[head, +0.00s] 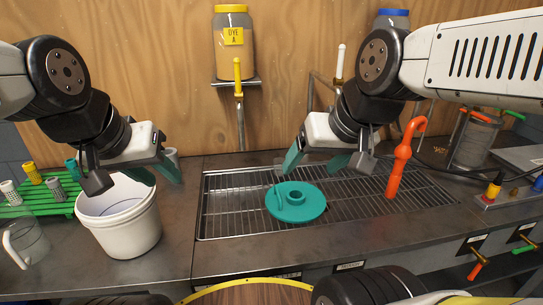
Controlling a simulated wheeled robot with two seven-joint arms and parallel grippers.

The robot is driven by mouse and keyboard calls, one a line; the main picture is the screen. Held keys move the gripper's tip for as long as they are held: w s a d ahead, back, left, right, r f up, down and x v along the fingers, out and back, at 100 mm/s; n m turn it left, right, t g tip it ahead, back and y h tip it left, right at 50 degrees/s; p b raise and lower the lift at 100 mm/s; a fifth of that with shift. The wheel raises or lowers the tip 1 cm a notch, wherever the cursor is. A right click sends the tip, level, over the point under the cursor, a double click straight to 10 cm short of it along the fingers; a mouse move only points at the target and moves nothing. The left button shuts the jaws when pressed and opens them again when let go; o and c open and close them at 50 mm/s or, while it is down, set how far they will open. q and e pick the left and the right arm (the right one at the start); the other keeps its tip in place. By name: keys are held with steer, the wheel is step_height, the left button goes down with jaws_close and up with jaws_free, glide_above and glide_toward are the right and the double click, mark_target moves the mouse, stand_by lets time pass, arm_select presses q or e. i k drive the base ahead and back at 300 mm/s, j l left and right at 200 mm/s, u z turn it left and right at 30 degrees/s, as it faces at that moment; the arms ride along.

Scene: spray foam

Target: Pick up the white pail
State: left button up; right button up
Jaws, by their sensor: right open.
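The white pail (126,228) stands upright on the dark counter at the left and is open at the top. My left gripper (162,178) is over the pail's right rim, with its teal fingers apart. One finger is over the pail's mouth and the other is by its right outer side. I cannot tell whether either touches the pail. The gripper and wrist hide the back part of the rim. My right gripper (315,168) is open and empty above the metal grate, behind the teal lid.
The round teal lid (310,206) lies on the grate (240,220). An orange tap (394,182) stands to its right. A dye jar (233,55) is on the wall.

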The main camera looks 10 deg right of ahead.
mark_target(124, 219)
steer(key=u, duration=1.85)
steer(key=k+j+z, duration=0.1)
steer(key=k+z, duration=0.5)
steer(key=i+j, duration=0.05)
